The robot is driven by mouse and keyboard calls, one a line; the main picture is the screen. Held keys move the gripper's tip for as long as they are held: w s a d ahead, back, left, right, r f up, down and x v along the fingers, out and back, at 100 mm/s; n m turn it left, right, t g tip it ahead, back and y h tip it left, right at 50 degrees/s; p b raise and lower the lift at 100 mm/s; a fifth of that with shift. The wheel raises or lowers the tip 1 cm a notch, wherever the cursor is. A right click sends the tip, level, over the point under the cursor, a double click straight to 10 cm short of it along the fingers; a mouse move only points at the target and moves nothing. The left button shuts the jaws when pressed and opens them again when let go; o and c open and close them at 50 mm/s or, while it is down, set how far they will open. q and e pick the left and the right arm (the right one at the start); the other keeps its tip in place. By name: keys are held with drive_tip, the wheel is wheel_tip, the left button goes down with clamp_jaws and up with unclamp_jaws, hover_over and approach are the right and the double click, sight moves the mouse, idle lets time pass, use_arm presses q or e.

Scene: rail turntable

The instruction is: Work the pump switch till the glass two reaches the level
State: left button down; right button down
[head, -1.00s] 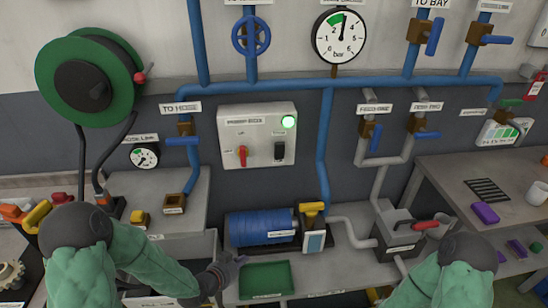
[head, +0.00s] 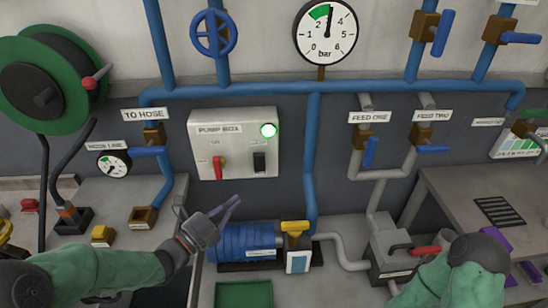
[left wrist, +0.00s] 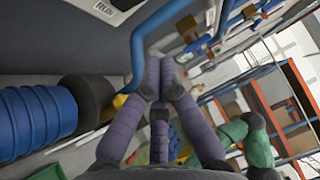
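I cannot make out which part is glass two; a small blue-and-white window (head: 298,262) sits beside the motor.
A bar gauge (head: 325,33) hangs above. Blue pipes and valves run along the wall, including the feed one valve (head: 369,152) and feed two valve (head: 432,149). A green tray (head: 243,294) lies on the bench. A green hose reel (head: 50,80) is at left.

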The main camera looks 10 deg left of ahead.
use_arm(q)
drive_tip(key=shift+s+a+r, duration=0.1)
drive_tip(key=shift+s+r, duration=0.1)
drive_tip(key=shift+r, duration=0.05)
drive_tip(key=b, duration=0.2)
approach(260, 162)
drive_tip(key=w+d+r, duration=0.2)
drive_tip(key=w+d, duration=0.3)
drive_tip(key=shift+a+f, duration=0.1)
drive_tip(key=shift+a, duration=0.15)
idle(0.4)
